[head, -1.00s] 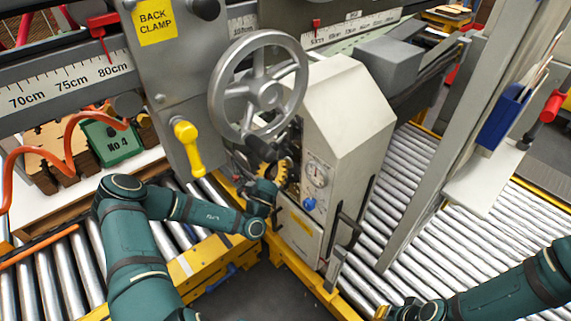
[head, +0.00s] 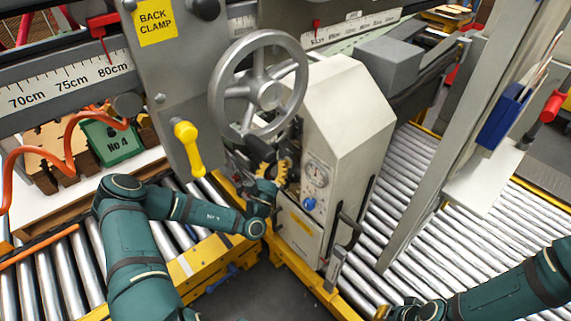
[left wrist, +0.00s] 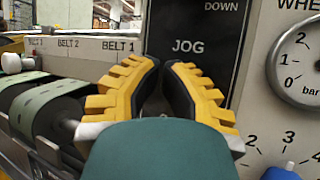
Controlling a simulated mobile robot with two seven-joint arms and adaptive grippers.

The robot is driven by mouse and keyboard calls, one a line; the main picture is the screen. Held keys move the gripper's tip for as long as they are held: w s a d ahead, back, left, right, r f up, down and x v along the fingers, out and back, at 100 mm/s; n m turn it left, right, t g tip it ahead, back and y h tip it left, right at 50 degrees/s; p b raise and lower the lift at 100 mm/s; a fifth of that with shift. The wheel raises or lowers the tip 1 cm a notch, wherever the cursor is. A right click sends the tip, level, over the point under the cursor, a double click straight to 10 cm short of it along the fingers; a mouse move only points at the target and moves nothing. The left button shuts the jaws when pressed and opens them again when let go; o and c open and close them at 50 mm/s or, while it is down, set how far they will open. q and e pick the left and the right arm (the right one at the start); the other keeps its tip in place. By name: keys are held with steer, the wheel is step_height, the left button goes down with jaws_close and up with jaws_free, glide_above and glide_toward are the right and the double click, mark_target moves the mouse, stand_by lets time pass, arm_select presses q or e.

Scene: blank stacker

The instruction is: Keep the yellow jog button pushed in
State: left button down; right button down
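My left gripper (head: 272,170) is at the control face of the cream machine housing (head: 345,115), under the handwheel. In the left wrist view its yellow-and-black fingers (left wrist: 161,66) point at a black panel (left wrist: 195,25) marked JOG and DOWN. The fingertips are close together, with no object seen between them, just below the JOG label (left wrist: 188,46). The yellow jog button is not visible; the fingers cover the area under the label. I cannot tell whether they touch it. My right gripper (head: 400,312) is at the bottom edge, partly cut off, its fingers unclear.
Roller conveyors (head: 415,180) lie on both sides.

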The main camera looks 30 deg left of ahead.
stand_by(0.7)
arm_select(q)
steer(key=shift+s+a+p, duration=0.35)
steer(key=shift+s+p, duration=0.3)
steer(key=shift+s, duration=0.2)
steer(key=s, duration=0.1)
steer(key=s+a+p, duration=0.1)
steer(key=s, duration=0.1)
steer(key=s+a+p, duration=0.1)
steer(key=shift+s, duration=0.3)
stand_by(0.3)
